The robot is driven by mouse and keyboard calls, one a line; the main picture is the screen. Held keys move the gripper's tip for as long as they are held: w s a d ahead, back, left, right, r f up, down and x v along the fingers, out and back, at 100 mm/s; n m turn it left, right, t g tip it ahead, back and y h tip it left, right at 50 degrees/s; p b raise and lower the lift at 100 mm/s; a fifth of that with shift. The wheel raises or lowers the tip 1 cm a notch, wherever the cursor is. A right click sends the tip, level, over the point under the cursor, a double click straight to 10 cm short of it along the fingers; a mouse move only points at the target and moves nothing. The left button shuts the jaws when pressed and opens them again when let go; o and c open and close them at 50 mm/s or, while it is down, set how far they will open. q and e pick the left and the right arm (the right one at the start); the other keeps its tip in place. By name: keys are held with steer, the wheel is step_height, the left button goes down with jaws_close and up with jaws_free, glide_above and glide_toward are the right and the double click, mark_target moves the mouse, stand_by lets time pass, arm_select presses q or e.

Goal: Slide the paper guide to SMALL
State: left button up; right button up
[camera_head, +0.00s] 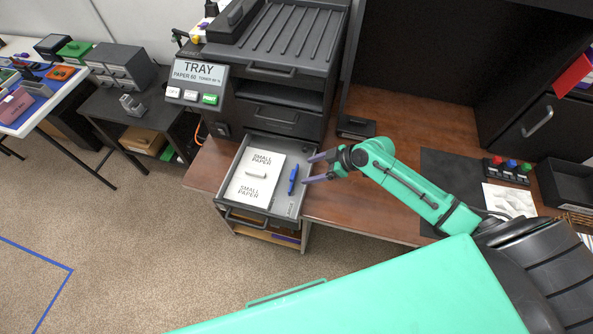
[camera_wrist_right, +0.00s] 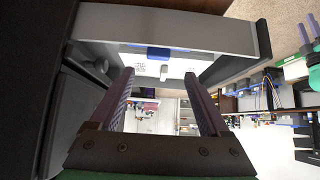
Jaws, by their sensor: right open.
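The paper tray (camera_head: 234,168) is pulled out of the dark printer (camera_head: 262,90). A white paper stack marked SMALL PAPER (camera_head: 262,163) lies in it, with a small pale handle-like piece on top. The blue paper guide (camera_head: 293,178) stands to the right of the stack, with a gap between them. My right gripper (camera_head: 308,169) is open at the tray's right edge, its fingers pointing left toward the guide. In the wrist view the guide (camera_wrist_right: 158,52) shows beyond and between the open fingers (camera_wrist_right: 159,76), apart from them. My left gripper is out of view.
The printer's display panel (camera_head: 199,70) reads TRAY, with buttons below it. A wooden desk (camera_head: 350,205) lies under my right arm. A small dark box (camera_head: 356,127) stands on the desk behind my gripper. Carpet in front of the tray is open.

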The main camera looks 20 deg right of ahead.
mark_target(293, 174)
steer(key=x, duration=0.6)
steer(key=shift+w+f, duration=0.15)
steer(key=shift+w, duration=0.2)
steer(key=shift+a+f, duration=0.3)
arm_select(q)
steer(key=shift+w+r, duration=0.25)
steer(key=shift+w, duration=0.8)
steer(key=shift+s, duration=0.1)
arm_select(e)
steer(key=shift+s, duration=0.1)
jaws_close()
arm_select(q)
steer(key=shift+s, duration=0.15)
